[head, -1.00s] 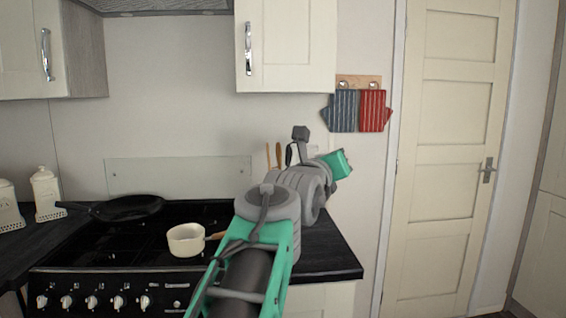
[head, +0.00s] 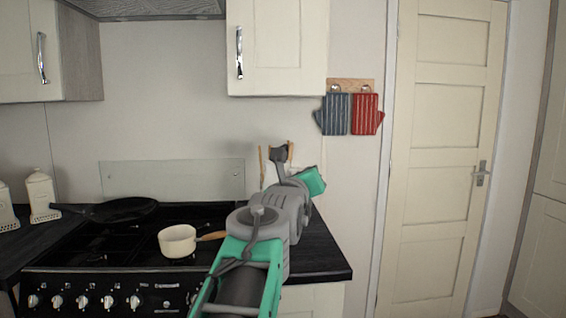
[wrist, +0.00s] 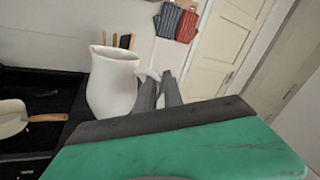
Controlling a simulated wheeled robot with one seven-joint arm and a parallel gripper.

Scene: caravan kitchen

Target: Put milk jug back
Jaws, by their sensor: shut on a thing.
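The milk jug (wrist: 112,82) is a white, upright jug in the wrist view, left of my gripper's fingers. My gripper (wrist: 160,80) is shut on the jug at its handle side, with the two grey fingertips close together there. The jug's base is partly hidden, so I cannot tell whether it touches the worktop. In the head view my arm hides the fingers, and I cannot clearly make out the jug.
A cream saucepan (head: 178,241) and a black frying pan (head: 120,210) sit on the hob. Wooden utensils (head: 263,160) stand behind my arm. The dark worktop (head: 325,262) right of the hob looks clear at its front. White canisters (head: 41,195) stand left; a wall cupboard (head: 280,45) hangs above.

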